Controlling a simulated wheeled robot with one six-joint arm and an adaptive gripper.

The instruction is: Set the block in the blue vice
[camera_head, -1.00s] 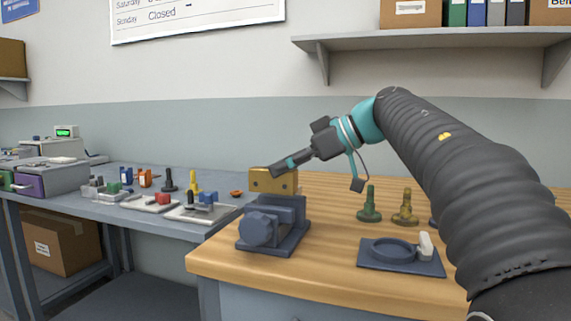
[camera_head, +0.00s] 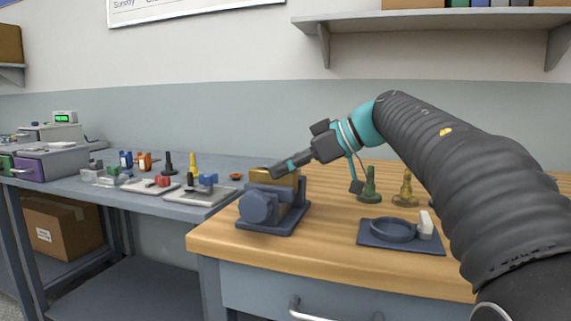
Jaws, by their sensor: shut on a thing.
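The brass-coloured block (camera_head: 262,176) sits low at the top of the blue vice (camera_head: 256,206), with its lower part hidden behind the vice's near jaw. The vice stands on the left front part of the wooden bench. My gripper (camera_head: 280,172) reaches in from the right, tilted downward, and is shut on the block. The far finger and the exact contact between block and jaws are hidden.
A dark blue plate with a ring and white lever (camera_head: 398,241) lies right of the vice. Green (camera_head: 369,186) and brass (camera_head: 405,190) posts stand behind it. A grey side table (camera_head: 150,200) with several small fixtures is at left.

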